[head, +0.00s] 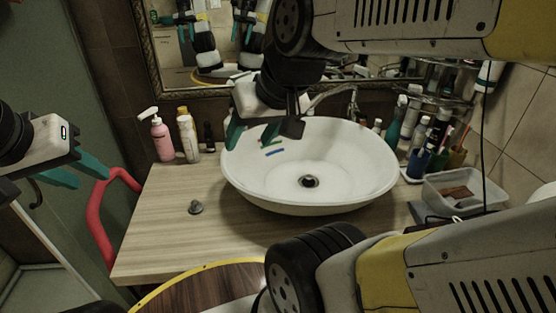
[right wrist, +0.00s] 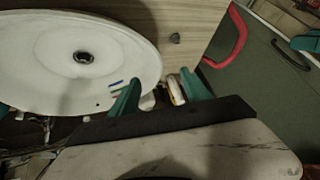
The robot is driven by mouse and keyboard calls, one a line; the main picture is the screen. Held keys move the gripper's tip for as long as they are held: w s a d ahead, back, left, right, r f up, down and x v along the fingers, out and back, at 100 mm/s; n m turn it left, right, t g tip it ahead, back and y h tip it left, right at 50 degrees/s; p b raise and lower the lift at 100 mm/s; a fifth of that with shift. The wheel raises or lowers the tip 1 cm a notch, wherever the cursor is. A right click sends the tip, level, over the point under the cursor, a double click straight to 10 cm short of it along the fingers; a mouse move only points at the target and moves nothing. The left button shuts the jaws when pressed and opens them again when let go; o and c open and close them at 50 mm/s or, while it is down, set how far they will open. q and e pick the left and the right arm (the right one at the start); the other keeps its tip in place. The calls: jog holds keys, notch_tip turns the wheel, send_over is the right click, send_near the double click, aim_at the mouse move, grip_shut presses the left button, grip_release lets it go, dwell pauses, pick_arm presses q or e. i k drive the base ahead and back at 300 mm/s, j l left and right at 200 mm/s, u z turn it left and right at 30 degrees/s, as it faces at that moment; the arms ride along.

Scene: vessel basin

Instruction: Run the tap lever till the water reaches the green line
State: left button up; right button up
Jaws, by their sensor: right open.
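The white oval basin (head: 350,150) stands on the counter and also fills the upper left of the right wrist view (right wrist: 40,65). Its bowl looks dry around the dark drain (head: 309,181). A short green line (head: 271,143) and a blue line (head: 275,152) mark its inner left wall. The chrome tap (head: 352,100) is behind the basin; its lever is not clear. My right gripper (head: 252,133) is open and empty above the basin's back left rim, its teal fingers apart in the right wrist view (right wrist: 163,92). My left gripper (head: 85,175) is open and empty at the left.
A small grey knob-like piece (head: 195,207) lies on the counter's clear left part. A pink pump bottle (head: 161,138) and other bottles stand behind it. Cups, bottles and a clear tray (head: 462,208) crowd the right side. A red curved rail (head: 93,215) is at left.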

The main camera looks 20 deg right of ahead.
aim_at(352, 112)
jog(key=z, duration=1.55)
